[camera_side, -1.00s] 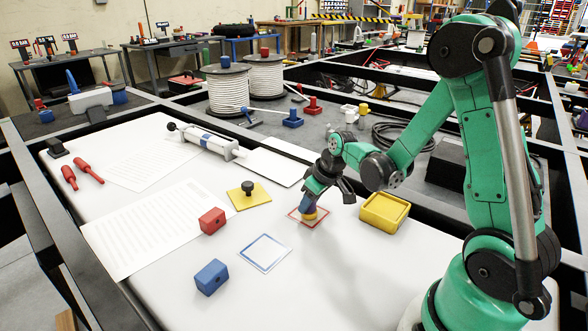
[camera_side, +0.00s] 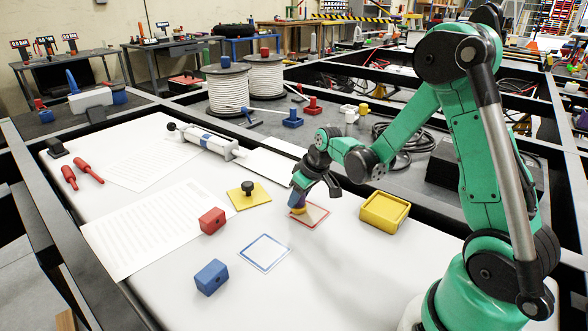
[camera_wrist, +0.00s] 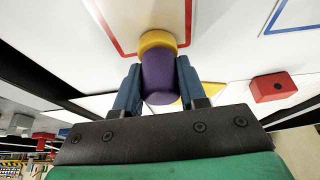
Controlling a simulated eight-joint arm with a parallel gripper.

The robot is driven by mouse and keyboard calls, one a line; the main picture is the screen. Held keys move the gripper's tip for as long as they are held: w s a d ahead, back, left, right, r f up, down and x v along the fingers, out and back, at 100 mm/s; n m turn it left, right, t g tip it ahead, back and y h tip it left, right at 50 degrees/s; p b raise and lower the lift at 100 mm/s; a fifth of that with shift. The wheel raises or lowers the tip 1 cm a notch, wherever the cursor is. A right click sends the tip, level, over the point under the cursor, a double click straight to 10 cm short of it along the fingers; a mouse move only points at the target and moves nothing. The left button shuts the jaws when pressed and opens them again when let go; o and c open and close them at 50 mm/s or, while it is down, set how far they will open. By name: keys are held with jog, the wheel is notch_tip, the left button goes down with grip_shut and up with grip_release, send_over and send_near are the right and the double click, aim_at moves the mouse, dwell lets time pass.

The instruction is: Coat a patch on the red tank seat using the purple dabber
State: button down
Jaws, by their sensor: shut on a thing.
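My gripper (camera_side: 300,193) is shut on the purple dabber (camera_wrist: 159,76), which has a yellow tip (camera_wrist: 157,40). In the wrist view the dabber sits between both blue fingers. The red tank seat (camera_side: 318,214) is a red-outlined square on the white table; part of its outline also shows in the wrist view (camera_wrist: 187,22). In the side view the dabber stands slightly tilted at the seat's left edge. I cannot tell whether the tip touches the surface. No coated patch can be made out inside the outline.
A yellow tray (camera_side: 385,211) stands right of the seat. A blue-outlined square (camera_side: 264,253), a red block (camera_side: 212,221), a blue block (camera_side: 211,277) and a yellow plate with a black knob (camera_side: 249,195) lie to the left.

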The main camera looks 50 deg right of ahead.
jog(key=shift+w, duration=0.5)
jog(key=shift+d, duration=0.3)
jog(key=shift+s+d, duration=0.15)
jog(key=shift+s, duration=3.2)
jog(key=shift+w, duration=3)
jog(key=shift+w+r, duration=0.2)
jog(key=shift+r, duration=0.55)
jog(key=shift+w+r, duration=0.15)
jog(key=shift+r, duration=3.1)
